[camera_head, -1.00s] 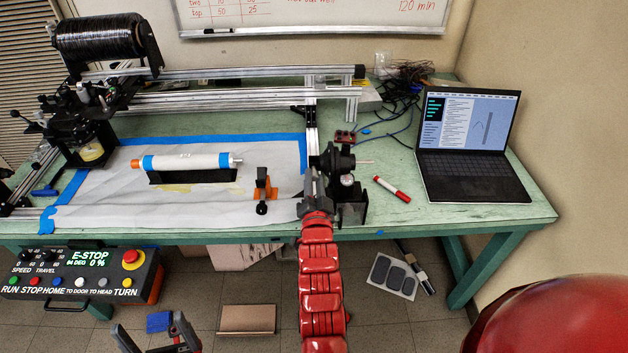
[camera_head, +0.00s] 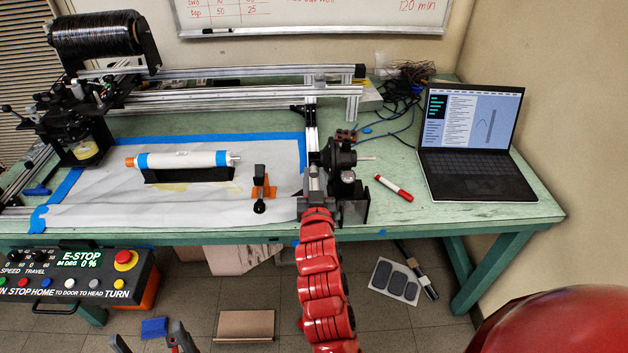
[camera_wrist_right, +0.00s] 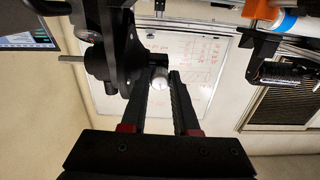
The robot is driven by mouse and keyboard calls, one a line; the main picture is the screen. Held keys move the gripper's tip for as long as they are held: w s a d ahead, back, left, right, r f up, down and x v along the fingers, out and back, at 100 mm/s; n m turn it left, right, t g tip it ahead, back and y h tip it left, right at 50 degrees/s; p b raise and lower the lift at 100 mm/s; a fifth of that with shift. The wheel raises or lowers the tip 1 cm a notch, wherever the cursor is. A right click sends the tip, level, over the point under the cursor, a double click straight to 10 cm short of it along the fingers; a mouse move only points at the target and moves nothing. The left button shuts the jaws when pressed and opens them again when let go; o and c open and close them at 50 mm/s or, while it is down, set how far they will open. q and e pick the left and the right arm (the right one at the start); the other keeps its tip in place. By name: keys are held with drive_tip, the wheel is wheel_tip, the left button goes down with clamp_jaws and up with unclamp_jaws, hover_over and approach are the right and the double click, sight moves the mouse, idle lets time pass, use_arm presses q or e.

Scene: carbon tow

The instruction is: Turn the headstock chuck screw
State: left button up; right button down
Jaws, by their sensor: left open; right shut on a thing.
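The black headstock chuck (camera_head: 340,155) stands at the right end of the machine, with a thin shaft pointing right. It also shows at the upper left of the right wrist view (camera_wrist_right: 112,45). My right gripper (camera_head: 313,172) reaches the headstock's left side from the front. In the right wrist view my right gripper (camera_wrist_right: 162,76) has its fingers on either side of a pale round screw head (camera_wrist_right: 161,84) beside the chuck, shut on it. Exact finger contact is partly hidden.
A white tube (camera_head: 185,160) with blue bands lies on a black cradle on the paper sheet. An orange-and-black stand (camera_head: 262,190) is left of my right gripper. A control box (camera_head: 75,275) hangs at the table's front left. A red marker (camera_head: 393,188) and laptop (camera_head: 467,145) lie right.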

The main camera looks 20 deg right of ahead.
drive_tip(key=shift+f+n, duration=0.15)
drive_tip(key=shift+n, duration=0.75)
drive_tip(key=c, duration=0.7)
unclamp_jaws()
drive_tip(key=shift+o, duration=0.2)
